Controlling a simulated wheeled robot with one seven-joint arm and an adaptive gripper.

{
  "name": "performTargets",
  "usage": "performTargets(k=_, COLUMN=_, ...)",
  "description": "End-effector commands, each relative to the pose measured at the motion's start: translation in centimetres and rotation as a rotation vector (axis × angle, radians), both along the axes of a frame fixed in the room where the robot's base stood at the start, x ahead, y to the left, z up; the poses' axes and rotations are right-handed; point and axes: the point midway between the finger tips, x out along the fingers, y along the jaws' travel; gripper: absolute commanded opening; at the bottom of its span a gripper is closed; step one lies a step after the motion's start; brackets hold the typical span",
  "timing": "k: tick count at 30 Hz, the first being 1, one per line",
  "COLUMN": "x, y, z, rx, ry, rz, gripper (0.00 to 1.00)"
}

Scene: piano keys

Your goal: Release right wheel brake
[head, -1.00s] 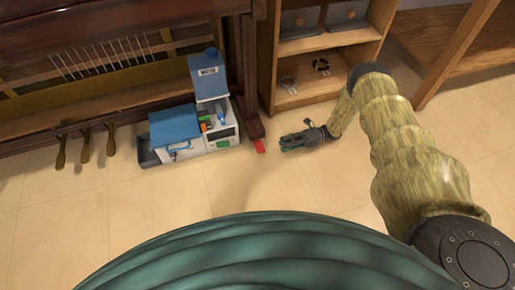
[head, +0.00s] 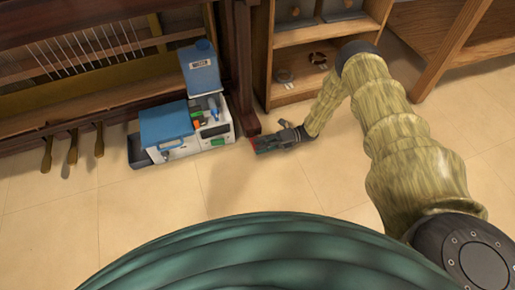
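A small red brake lever (head: 253,141) sits low at the foot of the piano's right leg (head: 243,90), near the floor. My gripper (head: 258,145) is at the lever and covers most of it; only a little red shows beside the dark fingers. I cannot tell whether the fingers touch the lever or lie around it. The wheel itself cannot be made out.
A blue and white machine (head: 166,125) with a dark tray stands on the floor just left of the leg. A wooden shelf (head: 300,96) with small items stands behind my arm. Several pedals (head: 73,147) hang at the left. The tiled floor in front is clear.

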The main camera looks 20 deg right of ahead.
Motion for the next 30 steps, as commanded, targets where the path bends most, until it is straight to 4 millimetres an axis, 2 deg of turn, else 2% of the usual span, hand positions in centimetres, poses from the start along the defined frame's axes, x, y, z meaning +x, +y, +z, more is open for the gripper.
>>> performTargets(k=6, x=-0.06, y=1.19, z=0.0, rx=0.001, ry=0.0, rz=0.0, gripper=0.29)
performTargets(k=14, x=-0.05, y=1.26, z=0.05, rx=0.0, ry=0.0, rz=0.0, gripper=0.29)
performTargets(k=19, x=-0.06, y=1.24, z=0.05, rx=0.0, ry=0.0, rz=-0.001, gripper=0.0)
performTargets(k=30, x=-0.1, y=1.24, z=0.21, rx=-0.001, ry=0.024, rz=0.0, gripper=0.0)
